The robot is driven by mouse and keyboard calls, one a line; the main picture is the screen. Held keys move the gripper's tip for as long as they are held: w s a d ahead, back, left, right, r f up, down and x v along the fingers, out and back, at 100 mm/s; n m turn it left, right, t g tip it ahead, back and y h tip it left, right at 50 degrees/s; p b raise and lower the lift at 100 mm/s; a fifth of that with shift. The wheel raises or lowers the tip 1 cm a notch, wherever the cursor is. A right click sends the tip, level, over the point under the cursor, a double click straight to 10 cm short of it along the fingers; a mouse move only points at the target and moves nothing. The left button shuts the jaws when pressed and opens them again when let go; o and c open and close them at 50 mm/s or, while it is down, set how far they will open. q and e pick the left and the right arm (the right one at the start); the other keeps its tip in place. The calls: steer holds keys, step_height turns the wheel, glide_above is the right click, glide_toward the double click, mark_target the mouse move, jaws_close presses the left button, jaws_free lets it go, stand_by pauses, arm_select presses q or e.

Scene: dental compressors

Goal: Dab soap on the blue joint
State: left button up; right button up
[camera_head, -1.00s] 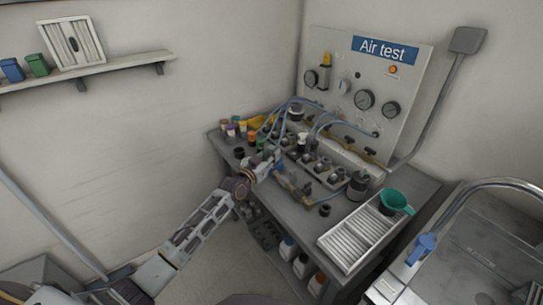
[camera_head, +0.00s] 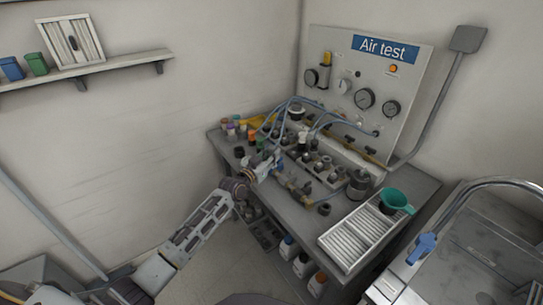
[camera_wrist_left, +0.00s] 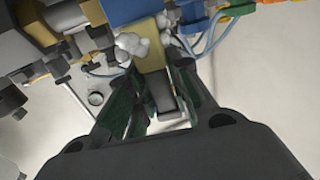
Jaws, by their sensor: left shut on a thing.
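My left gripper (camera_head: 272,162) reaches over the left front part of the bench. In the left wrist view its dark green fingers (camera_wrist_left: 160,88) are shut on a small brush-like dauber with a dark handle and a tan head (camera_wrist_left: 152,56). White foam (camera_wrist_left: 131,43) clings at the head's left, and more sits at its upper right. The tan head is against or very close to blue fittings (camera_wrist_left: 186,12) at the top; I cannot tell whether they touch or which fitting is the blue joint. My right gripper is not in view.
The bench (camera_head: 410,195) holds hoses, valves and several small jars at its back left. A gauge panel (camera_head: 365,85) stands behind. Bottles (camera_head: 300,265) stand below.

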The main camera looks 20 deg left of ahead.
mark_target(271, 147)
arm_select(q)
steer(key=shift+f, duration=0.1)
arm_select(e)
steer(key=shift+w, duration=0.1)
arm_select(q)
steer(key=shift+r+p, duration=1.15)
steer(key=shift+r, duration=0.15)
steer(key=shift+r+p, duration=1.25)
steer(key=shift+r, duration=0.1)
steer(key=shift+r+p, duration=0.7)
steer(key=shift+r, duration=0.25)
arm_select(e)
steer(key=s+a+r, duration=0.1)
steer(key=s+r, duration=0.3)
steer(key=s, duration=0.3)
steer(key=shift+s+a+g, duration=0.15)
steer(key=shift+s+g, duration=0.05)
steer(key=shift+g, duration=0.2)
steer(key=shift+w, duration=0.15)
